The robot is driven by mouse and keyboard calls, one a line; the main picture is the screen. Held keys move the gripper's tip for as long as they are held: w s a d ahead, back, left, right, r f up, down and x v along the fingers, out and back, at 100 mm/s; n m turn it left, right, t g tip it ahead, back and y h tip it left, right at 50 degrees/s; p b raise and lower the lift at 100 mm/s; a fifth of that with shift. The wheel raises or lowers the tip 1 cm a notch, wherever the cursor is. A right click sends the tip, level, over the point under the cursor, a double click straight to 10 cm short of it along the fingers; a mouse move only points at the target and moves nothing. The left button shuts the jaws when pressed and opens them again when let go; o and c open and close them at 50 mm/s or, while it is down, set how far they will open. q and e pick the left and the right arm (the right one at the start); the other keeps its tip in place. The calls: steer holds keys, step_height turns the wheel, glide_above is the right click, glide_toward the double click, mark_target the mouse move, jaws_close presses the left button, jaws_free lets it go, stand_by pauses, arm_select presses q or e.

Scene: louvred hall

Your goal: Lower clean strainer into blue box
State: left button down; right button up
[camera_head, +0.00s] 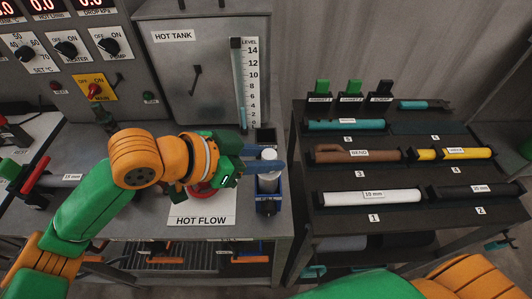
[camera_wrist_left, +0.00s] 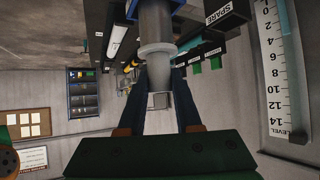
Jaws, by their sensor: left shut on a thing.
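The strainer (camera_head: 269,171), a pale grey cylinder with a lighter top, is upright between the blue fingers of my left gripper (camera_head: 270,167). In the left wrist view the strainer (camera_wrist_left: 158,25) has a wide collar, and the left gripper (camera_wrist_left: 162,100) is shut on it just beyond the collar. The blue box (camera_head: 268,205) stands on the bench around and below the strainer's lower end. The box wall hides that end, so I cannot tell how deep it sits or whether it touches the bottom. My right gripper is out of view.
A hot tank (camera_head: 190,75) with a level scale (camera_head: 245,85) stands behind the bench. A "HOT FLOW" sheet (camera_head: 200,218) lies left of the box. A dark rack (camera_head: 400,175) with labelled tubes stands to the right, across a narrow gap.

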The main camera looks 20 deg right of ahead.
arm_select(q)
steer(key=shift+f+b, duration=1.35)
steer(key=shift+f, duration=1.1)
steer(key=c, duration=0.5)
jaws_free()
steer(key=a+r+p, duration=0.1)
steer(key=r+p, duration=0.1)
steer(key=a+r+p, duration=0.1)
steer(key=r+p, duration=0.1)
steer(key=p, duration=0.1)
steer(key=s+a+r+p, duration=0.1)
steer(key=r+p, duration=0.1)
steer(key=shift+a+r, duration=0.1)
steer(key=shift+r, duration=0.1)
steer(key=shift+w, duration=0.1)
